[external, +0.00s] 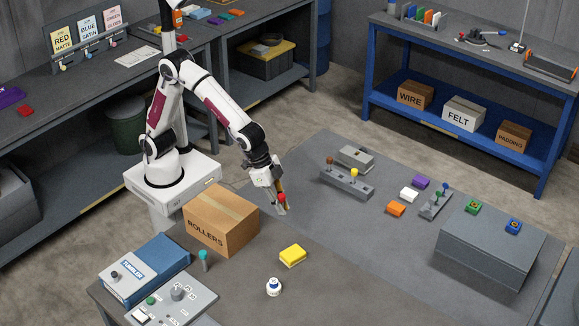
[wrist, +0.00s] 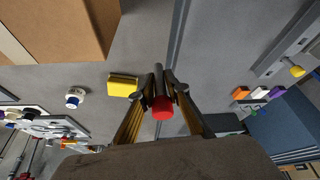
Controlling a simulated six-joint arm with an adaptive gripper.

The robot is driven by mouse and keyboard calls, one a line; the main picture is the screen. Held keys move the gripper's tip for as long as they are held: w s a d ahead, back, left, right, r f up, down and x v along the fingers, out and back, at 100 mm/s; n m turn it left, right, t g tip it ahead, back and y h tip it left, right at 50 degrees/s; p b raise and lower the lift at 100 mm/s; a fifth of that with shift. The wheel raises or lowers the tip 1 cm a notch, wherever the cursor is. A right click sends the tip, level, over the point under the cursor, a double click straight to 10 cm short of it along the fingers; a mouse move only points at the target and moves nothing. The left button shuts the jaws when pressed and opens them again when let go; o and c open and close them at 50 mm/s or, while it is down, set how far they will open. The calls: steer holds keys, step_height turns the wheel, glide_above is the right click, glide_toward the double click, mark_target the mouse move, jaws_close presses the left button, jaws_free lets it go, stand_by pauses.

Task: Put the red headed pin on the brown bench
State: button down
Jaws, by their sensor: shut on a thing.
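The red headed pin (external: 282,197) is held in my gripper (external: 283,207), above the worktop just right of the cardboard box. In the wrist view, its red head (wrist: 163,107) shows between the two fingers of my gripper (wrist: 158,76), which are shut on it. I take the brownish one as the brown bench.
The ROLLERS box (external: 221,220), yellow block (external: 292,255), white bottle (external: 273,287), teal-topped item (external: 203,260) and blue case (external: 145,268) stand on the brownish bench. A grey rack (external: 346,184) holds brown-topped and yellow-topped pins. Bare surface lies right of the yellow block.

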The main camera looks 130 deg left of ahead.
steer(key=w+a, duration=0.3)
steer(key=a, duration=0.7)
steer(key=w+a+f, duration=0.1)
steer(key=w+a, duration=0.2)
steer(key=a, duration=0.8)
steer(key=w+a, duration=0.3)
steer(key=a, duration=0.8)
steer(key=shift+w+f, duration=0.3)
steer(key=shift+d+f, duration=0.1)
steer(key=shift+f, duration=0.05)
steer(key=shift+f, duration=2.4)
steer(key=shift+f, duration=2.45)
